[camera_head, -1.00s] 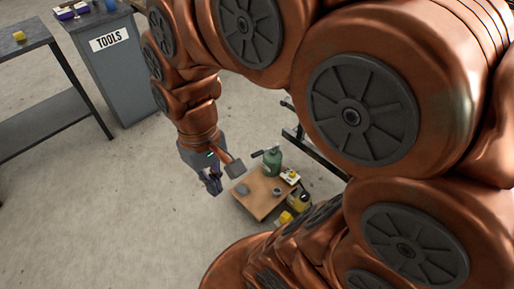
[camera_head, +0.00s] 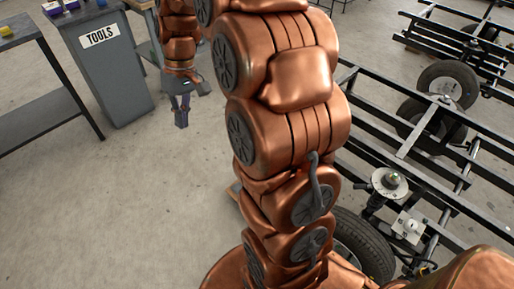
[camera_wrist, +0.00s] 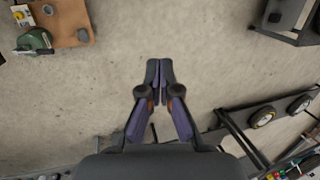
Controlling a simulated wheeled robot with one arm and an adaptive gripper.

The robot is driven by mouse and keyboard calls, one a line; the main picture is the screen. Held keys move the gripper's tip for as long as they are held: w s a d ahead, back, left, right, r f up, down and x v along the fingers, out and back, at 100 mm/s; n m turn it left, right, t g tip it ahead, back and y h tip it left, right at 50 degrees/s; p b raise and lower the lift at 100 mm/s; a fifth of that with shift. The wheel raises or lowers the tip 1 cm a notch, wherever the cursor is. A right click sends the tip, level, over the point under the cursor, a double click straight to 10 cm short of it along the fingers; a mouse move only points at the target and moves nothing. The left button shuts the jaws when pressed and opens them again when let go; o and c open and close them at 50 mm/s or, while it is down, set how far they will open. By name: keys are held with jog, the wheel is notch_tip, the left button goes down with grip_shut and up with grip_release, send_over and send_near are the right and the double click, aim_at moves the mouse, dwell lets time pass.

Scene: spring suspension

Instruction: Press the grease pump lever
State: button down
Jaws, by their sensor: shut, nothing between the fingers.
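The green grease pump (camera_wrist: 36,41) stands near the edge of a small wooden-topped table (camera_wrist: 72,22) at the upper left of the wrist view. A dark bar, likely its lever, sticks out beside it. My gripper (camera_wrist: 159,66) is shut and empty over bare floor, well to the right of the pump in that view. In the head view my gripper (camera_head: 181,118) hangs pointing down beside the tools cabinet. The pump is not visible in the head view, where my arm covers the middle.
A grey cabinet (camera_head: 116,72) marked TOOLS and a dark bench (camera_head: 50,110) stand at left. A black chassis frame (camera_head: 400,150) with wheels and suspension parts fills the right. A dark-framed stand (camera_wrist: 290,22) shows at the wrist view's upper right. Floor at front left is clear.

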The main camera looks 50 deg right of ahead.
jog(key=w+d+f+t+b, duration=0.1)
jog(key=w+d+f+b, duration=0.25)
jog(key=d+f, duration=0.3)
jog(key=w+d+f+y+b, duration=0.1)
jog(key=w+d+f+b, duration=0.1)
jog(key=w+d+f, duration=0.45)
jog(key=w+d+f+t+b, duration=0.1)
jog(key=w+d+f+b, duration=0.25)
jog(key=d, duration=0.55)
jog(key=s+d+f+b, duration=0.2)
jog(key=d+f+b, duration=0.1)
jog(key=d+f, duration=0.7)
jog(key=s+d+f+t+b, duration=0.1)
jog(key=s+d+f+b, duration=0.2)
jog(key=d+f, duration=0.7)
jog(key=shift+s+d+f+m, duration=0.3)
jog(key=shift+d+f+m, duration=0.1)
jog(key=shift+f, duration=0.05)
jog(key=x, duration=0.4)
jog(key=b+x, duration=0.1)
jog(key=x, duration=0.4)
jog(key=b+x, duration=0.1)
jog(key=x, duration=0.4)
jog(key=shift+w+d, duration=0.1)
jog(key=shift+w, duration=0.15)
